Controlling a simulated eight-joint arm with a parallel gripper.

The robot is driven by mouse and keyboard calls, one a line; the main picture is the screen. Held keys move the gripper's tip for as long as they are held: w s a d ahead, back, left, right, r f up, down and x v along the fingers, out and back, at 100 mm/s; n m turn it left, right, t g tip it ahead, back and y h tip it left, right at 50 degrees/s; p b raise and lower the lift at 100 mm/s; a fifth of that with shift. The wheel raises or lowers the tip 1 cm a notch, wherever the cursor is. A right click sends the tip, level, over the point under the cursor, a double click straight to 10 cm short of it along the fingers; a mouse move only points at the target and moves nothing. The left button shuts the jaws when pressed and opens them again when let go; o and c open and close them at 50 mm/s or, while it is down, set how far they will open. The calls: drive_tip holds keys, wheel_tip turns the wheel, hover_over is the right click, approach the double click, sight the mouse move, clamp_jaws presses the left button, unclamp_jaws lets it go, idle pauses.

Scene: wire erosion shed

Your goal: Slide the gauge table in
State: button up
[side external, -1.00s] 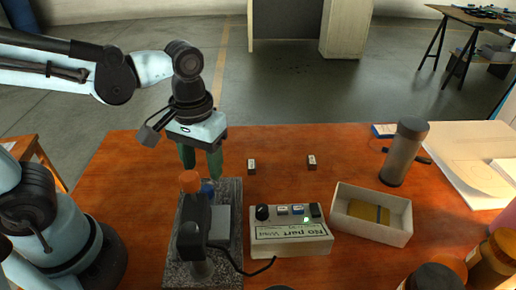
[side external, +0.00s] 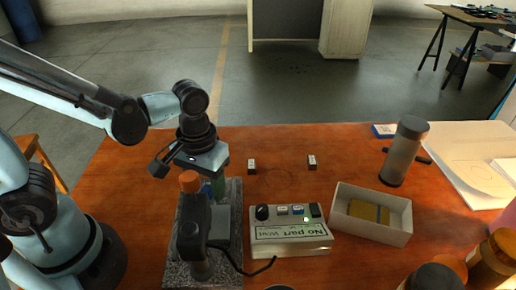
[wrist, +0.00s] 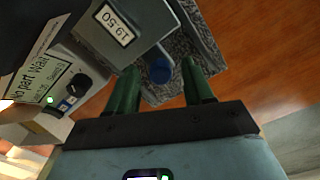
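The grey gauge table (side external: 220,222) sits beside the upright; in the wrist view a grey block with a "19.50" label (wrist: 113,22) shows. My gripper (wrist: 160,82) has two green fingers, open, one on each side of the blue knob, with gaps visible.
A control box (side external: 290,232) reads "No part" and "Wait", with a green light lit; its black cable (side external: 245,268) loops beside the base. A white tray (side external: 371,229) holds a yellow piece. Two small tags (side external: 252,166) and a grey cylinder (side external: 404,152) stand behind. The orange-brown tabletop's back left is clear.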

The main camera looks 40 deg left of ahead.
clamp_jaws()
drive_tip(key=shift+s+d, duration=1.25)
drive_tip(key=shift+d, duration=0.05)
drive_tip(key=shift+o, duration=0.3)
unclamp_jaws()
drive_tip(key=shift+r, duration=0.1)
wheel_tip(320, 180, up, 12)
